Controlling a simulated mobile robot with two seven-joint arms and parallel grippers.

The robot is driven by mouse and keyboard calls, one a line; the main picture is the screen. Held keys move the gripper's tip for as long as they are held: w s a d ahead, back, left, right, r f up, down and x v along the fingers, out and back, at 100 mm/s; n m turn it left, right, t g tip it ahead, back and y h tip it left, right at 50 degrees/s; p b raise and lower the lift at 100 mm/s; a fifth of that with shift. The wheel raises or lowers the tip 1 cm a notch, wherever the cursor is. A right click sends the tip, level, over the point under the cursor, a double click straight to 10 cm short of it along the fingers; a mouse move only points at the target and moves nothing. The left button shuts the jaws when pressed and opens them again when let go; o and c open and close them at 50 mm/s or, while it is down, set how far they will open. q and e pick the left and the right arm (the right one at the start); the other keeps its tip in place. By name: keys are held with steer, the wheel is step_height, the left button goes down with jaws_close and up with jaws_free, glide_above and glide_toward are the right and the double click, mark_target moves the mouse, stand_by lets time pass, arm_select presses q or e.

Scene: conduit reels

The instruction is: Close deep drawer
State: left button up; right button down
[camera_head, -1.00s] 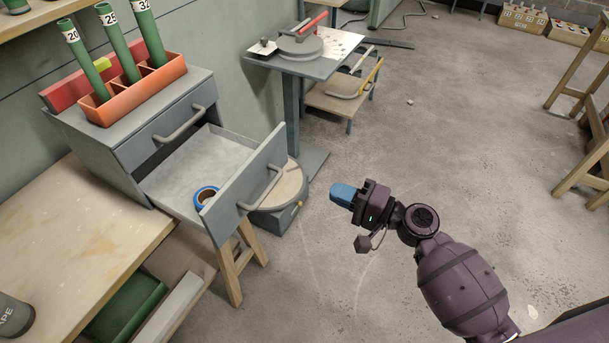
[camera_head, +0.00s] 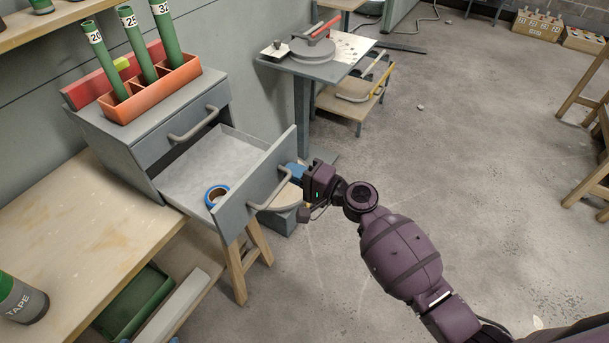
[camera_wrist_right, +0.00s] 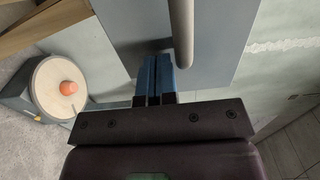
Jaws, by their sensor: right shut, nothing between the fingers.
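The deep drawer (camera_head: 262,186) is the lower drawer of the grey cabinet (camera_head: 125,139), and it stands pulled out. A blue tape roll (camera_head: 216,195) lies inside it near the front. My right gripper (camera_head: 294,172) is shut and empty, with its blue fingertips at the drawer's front panel beside the handle (camera_head: 273,192). In the right wrist view, the shut fingers (camera_wrist_right: 156,78) point at the grey front panel (camera_wrist_right: 222,60), with the handle bar (camera_wrist_right: 181,35) just to their right. I cannot tell whether the tips touch the panel. My left gripper is not in view.
An orange holder (camera_head: 150,93) with green tubes stands on the cabinet. A wooden bench (camera_head: 75,235) lies in front of the cabinet at left. A round-topped grey unit (camera_head: 287,199) is on the floor behind the drawer front.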

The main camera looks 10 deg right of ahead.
mark_target(232, 152)
steer(key=shift+w+a, duration=0.1)
stand_by(0.3)
steer(key=shift+w+a, duration=0.3)
steer(key=shift+a, duration=0.1)
steer(key=b+x, duration=0.5)
steer(key=x, duration=1.2)
steer(key=shift+f+b, duration=0.15)
steer(key=shift+b, duration=0.15)
steer(key=shift+w+a, duration=0.15)
steer(key=shift+a, duration=0.05)
steer(key=shift+r, duration=0.3)
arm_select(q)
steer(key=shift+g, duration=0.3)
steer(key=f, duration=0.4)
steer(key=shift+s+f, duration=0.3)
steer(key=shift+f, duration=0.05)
arm_select(e)
steer(key=shift+r, duration=0.1)
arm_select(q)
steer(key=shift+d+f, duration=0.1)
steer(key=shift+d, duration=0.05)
arm_select(e)
steer(key=shift+r, duration=0.15)
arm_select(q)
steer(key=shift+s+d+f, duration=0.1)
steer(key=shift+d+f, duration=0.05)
